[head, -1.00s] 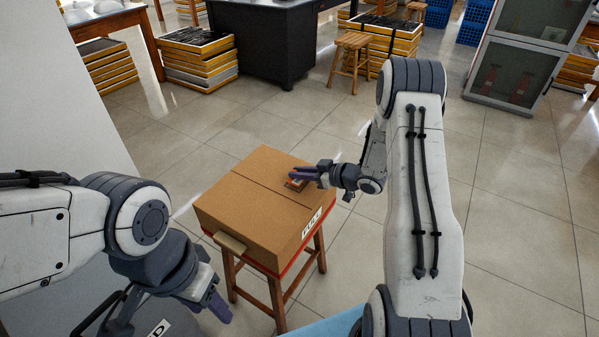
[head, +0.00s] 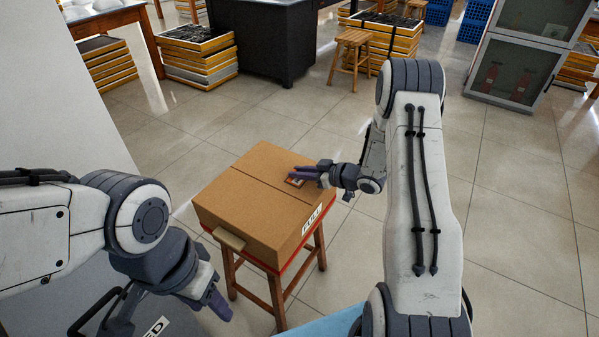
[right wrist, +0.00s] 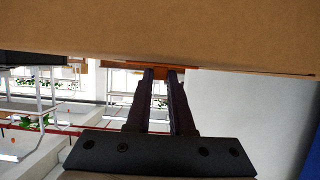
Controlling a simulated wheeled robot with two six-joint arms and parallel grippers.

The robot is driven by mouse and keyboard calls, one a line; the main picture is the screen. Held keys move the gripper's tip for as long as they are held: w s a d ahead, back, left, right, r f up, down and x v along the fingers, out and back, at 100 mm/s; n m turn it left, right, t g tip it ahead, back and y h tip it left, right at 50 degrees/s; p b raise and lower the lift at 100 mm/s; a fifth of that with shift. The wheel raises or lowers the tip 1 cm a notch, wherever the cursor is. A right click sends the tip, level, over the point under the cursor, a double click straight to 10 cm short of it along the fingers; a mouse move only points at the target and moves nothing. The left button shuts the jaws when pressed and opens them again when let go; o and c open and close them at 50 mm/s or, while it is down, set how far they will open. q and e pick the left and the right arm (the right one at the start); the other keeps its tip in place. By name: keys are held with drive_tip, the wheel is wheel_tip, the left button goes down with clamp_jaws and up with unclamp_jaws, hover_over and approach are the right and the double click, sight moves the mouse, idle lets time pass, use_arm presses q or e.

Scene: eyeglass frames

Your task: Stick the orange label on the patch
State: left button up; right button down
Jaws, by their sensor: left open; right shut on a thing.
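A closed brown cardboard box (head: 240,205) stands on a wooden stool. Near the right edge of its top is a small reddish and pale patch area (head: 293,183), partly covered by my right gripper (head: 296,172). In the right wrist view the fingertips (right wrist: 160,74) are shut on the thin orange label (right wrist: 160,72), seen nearly edge-on, close to the cardboard face. I cannot tell whether the label touches the box. In the head view, label and patch are hard to tell apart.
The wooden stool (head: 277,300) holds the box up. A white printed tag (head: 312,220) is on the box's right side and a tan handle piece (head: 229,239) at its front. Stacked trays (head: 198,65) and another stool (head: 355,45) stand far back. The tiled floor between is clear.

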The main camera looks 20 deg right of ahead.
drive_tip(key=c, duration=0.7)
unclamp_jaws()
drive_tip(key=shift+p+v, duration=1.95)
drive_tip(key=shift+v, duration=1.55)
